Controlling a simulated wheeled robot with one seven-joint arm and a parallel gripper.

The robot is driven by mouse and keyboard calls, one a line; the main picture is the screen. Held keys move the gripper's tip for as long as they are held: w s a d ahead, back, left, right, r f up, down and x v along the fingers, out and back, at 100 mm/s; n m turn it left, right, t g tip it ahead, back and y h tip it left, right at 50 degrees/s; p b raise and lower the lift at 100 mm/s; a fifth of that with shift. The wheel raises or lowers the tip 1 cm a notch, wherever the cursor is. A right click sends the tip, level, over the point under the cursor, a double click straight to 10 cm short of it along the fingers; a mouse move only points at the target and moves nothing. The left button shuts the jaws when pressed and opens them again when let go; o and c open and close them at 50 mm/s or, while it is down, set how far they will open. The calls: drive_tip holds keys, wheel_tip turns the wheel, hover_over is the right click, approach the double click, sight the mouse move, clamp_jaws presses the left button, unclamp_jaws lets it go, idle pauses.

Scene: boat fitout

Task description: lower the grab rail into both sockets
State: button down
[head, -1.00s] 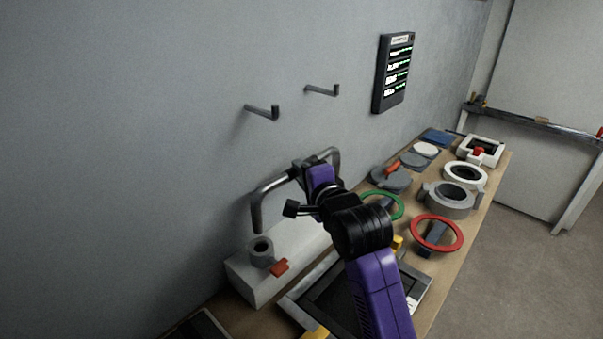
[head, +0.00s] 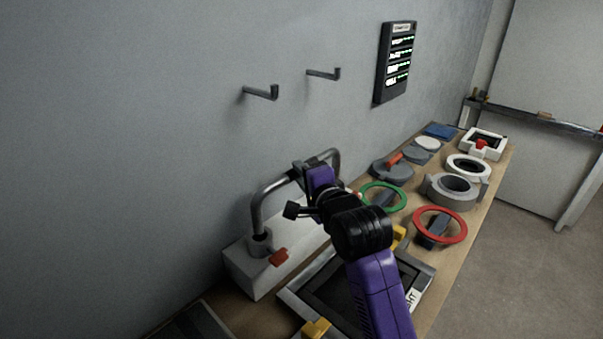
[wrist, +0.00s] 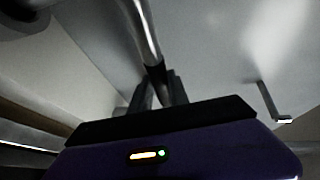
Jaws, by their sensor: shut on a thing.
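The grab rail (head: 258,208) is a bent grey metal bar with two down-turned legs. My gripper (head: 312,168) is shut on its middle span, and the wrist view shows the bar (wrist: 148,45) between the fingers (wrist: 160,88). The near leg's lower end stands at the near socket (head: 260,243), a grey ring on a white block (head: 238,266); the tip appears to be inside its mouth. The far leg (head: 337,163) comes down behind my arm, and the far socket is hidden.
Two hooks (head: 262,92) (head: 325,74) and a dark display panel (head: 396,62) are on the wall. The bench right of my arm holds a green ring (head: 401,197), a red ring (head: 440,224) and a grey round fitting (head: 455,188). A framed hatch (head: 310,292) lies in front of the block.

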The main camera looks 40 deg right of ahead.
drive_tip(key=shift+f+b, duration=1.15)
drive_tip(key=shift+f, duration=0.65)
drive_tip(key=c, duration=1.3)
unclamp_jaws()
drive_tip(key=shift+o, duration=0.7)
drive_tip(key=shift+f, duration=0.1)
drive_tip(key=shift+f, duration=0.1)
drive_tip(key=v, duration=0.8)
